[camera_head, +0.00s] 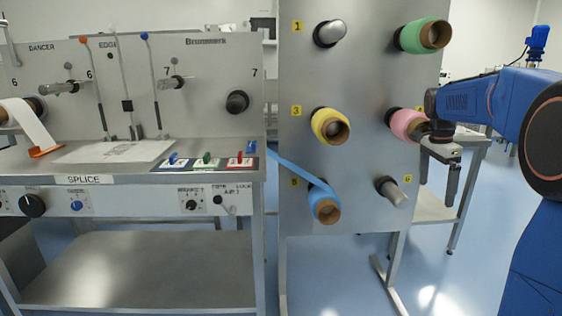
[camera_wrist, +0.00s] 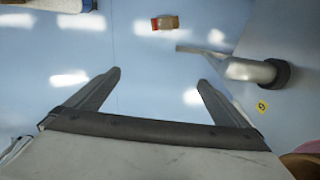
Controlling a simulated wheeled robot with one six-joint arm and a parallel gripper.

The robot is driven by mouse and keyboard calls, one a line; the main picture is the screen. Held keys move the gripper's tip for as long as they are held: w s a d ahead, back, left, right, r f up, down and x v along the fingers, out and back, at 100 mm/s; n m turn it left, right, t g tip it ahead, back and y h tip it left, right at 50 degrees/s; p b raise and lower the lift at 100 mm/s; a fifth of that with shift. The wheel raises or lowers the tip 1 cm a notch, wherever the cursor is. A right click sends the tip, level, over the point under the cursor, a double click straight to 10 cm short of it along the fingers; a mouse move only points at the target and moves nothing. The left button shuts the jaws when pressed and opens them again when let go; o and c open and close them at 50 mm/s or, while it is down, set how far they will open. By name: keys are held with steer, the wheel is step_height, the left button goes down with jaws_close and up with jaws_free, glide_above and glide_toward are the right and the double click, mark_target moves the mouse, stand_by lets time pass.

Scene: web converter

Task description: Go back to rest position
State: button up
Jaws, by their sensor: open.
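My gripper (camera_head: 437,192) hangs from my blue arm at the right of the head view, fingers pointing down. It is beside the right edge of the grey roll panel, just right of and below the pink roll (camera_head: 405,122). In the wrist view my gripper (camera_wrist: 160,76) shows its two dark fingers spread wide, with nothing between them but blue floor beyond. Part of the pink roll's right side is covered by my wrist in the head view.
The panel (camera_head: 360,200) also carries a green roll (camera_head: 418,36), yellow roll (camera_head: 325,124) and blue roll (camera_head: 322,203). Bare spindle 6 (camera_head: 393,191) sticks out near my gripper. The splice table (camera_head: 110,165) stands left. A small brown object (camera_wrist: 165,22) shows below.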

steer(key=s+a+f+n+t, duration=0.1)
steer(key=s+a+n, duration=0.45)
steer(key=s, duration=0.45)
steer(key=s+a+n+t, duration=0.1)
steer(key=s+a+n, duration=0.3)
steer(key=s+a, duration=0.4)
steer(key=s+a+f+n+t, duration=0.1)
steer(key=s+f+n, duration=0.3)
steer(key=s, duration=0.5)
steer(key=s+a+f+n+t+y, duration=0.1)
steer(key=s+a+f+n, duration=0.2)
steer(key=s+f, duration=0.4)
steer(key=shift+s+a+f+n+t+y, duration=0.35)
steer(key=shift+s+n, duration=0.2)
steer(key=shift+s, duration=0.6)
steer(key=shift+r, duration=0.1)
steer(key=shift+c, duration=0.6)
